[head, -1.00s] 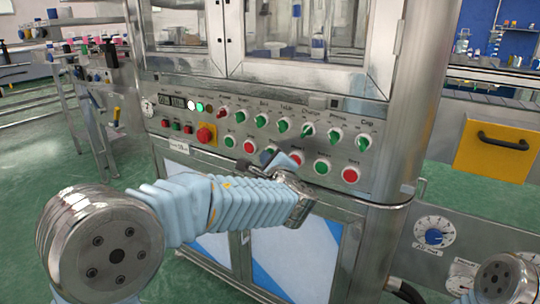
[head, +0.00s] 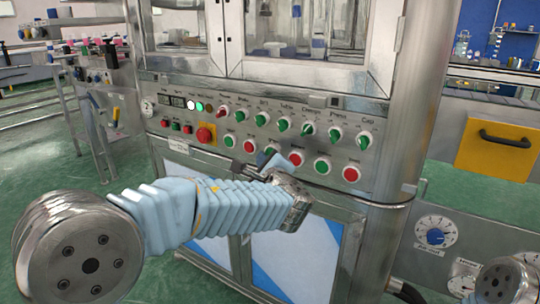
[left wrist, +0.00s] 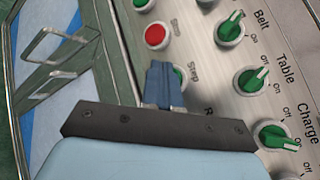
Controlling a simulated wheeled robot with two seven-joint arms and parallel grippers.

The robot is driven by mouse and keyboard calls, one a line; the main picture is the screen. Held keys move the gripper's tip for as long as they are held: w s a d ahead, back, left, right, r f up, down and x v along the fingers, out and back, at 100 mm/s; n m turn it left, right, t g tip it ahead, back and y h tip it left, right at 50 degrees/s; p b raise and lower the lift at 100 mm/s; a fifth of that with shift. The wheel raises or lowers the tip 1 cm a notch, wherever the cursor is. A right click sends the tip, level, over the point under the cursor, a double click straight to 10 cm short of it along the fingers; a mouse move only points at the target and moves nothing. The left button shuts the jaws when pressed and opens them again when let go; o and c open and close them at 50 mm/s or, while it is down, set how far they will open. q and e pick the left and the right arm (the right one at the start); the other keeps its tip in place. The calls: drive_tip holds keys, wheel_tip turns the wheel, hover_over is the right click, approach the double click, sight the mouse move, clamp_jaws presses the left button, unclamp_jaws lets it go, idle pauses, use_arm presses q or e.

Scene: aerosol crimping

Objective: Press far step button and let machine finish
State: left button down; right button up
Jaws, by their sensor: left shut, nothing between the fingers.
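The machine's control panel (head: 310,145) has a lower row of green and red push buttons. My left gripper (head: 264,160) is shut and empty, with its tips in front of the middle of that row. In the left wrist view the shut blue fingers (left wrist: 162,82) point at the panel beside the "Step" label. They partly cover a green button (left wrist: 180,74) by that label. Whether they touch it cannot be told. The red "Stop" button (left wrist: 156,36) is beyond the fingertips. My right gripper is out of view.
A row of green selector knobs (head: 283,124) runs above the buttons. A red emergency stop (head: 205,135) on a yellow plate is to the left. Glass doors (head: 300,30) are above the panel. A dial (head: 436,235) is at lower right.

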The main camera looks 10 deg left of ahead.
use_arm(q)
drive_tip(key=shift+s+a+b, duration=0.3)
drive_tip(key=shift+s+b, duration=0.1)
drive_tip(key=shift+s, duration=0.4)
drive_tip(key=shift+s+a+b, duration=0.25)
drive_tip(key=shift+s+b, duration=0.1)
drive_tip(key=shift+s, duration=0.45)
drive_tip(key=shift+s+a+b, duration=0.3)
drive_tip(key=shift+s+b, duration=0.1)
drive_tip(key=shift+s, duration=0.4)
drive_tip(key=s+d+f+n+g+h+p, duration=0.15)
drive_tip(key=f+g, duration=0.25)
drive_tip(key=f, duration=0.7)
drive_tip(key=s+f+n+g+h, duration=0.1)
drive_tip(key=s+f+g+h, duration=0.15)
drive_tip(key=f, duration=0.75)
drive_tip(key=s+f+n+g+h+p, duration=0.1)
drive_tip(key=s+f+g, duration=0.25)
drive_tip(key=f, duration=0.75)
drive_tip(key=s+d+f+n+g+h+p, duration=0.1)
drive_tip(key=s+d+f+n+g+h, duration=0.1)
drive_tip(key=s+f+n, duration=0.7)
drive_tip(key=s+d+f+n+g+h+p, duration=0.1)
drive_tip(key=s+f+n+h, duration=0.3)
drive_tip(key=s+f+n, duration=0.5)
drive_tip(key=shift+s+d+f+n+g+h+p, duration=0.15)
drive_tip(key=shift+s+d+n+g+h+p, duration=0.2)
drive_tip(key=shift+n+g, duration=0.4)
